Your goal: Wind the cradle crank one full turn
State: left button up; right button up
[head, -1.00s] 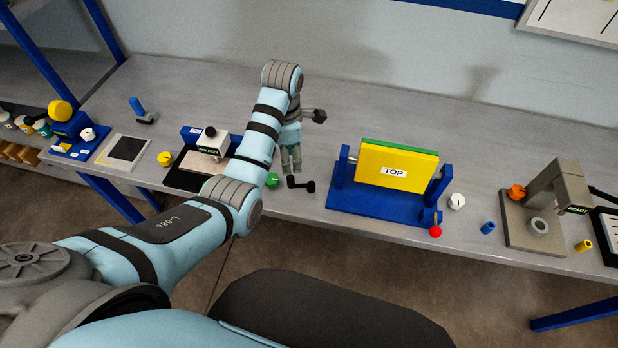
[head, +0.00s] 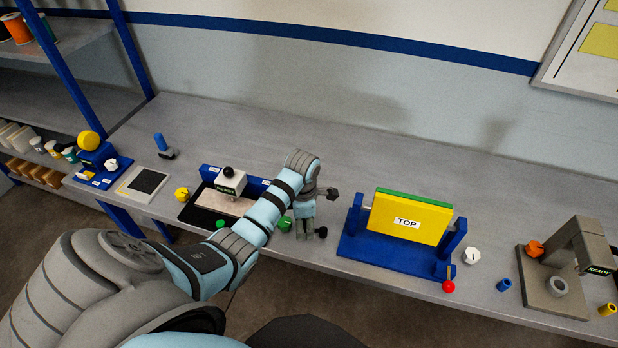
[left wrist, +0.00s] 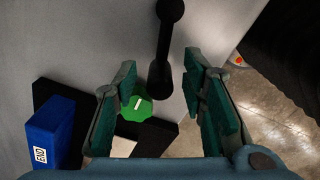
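The blue cradle (head: 385,256) stands on the bench right of my left arm in the head view. It holds a yellow and green block (head: 410,217) labelled TOP, upright and slightly tilted. A red knob (head: 449,287) sits low at the cradle's right post, at the front edge. In the left wrist view the bar (left wrist: 165,45) shows between the spread fingers (left wrist: 160,78). My right gripper is not in view.
The bench behind the cradle is clear.

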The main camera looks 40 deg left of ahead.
pick_arm(q)
jog(key=shift+c, duration=0.6)
grip_shut()
jog(key=shift+w, duration=0.1)
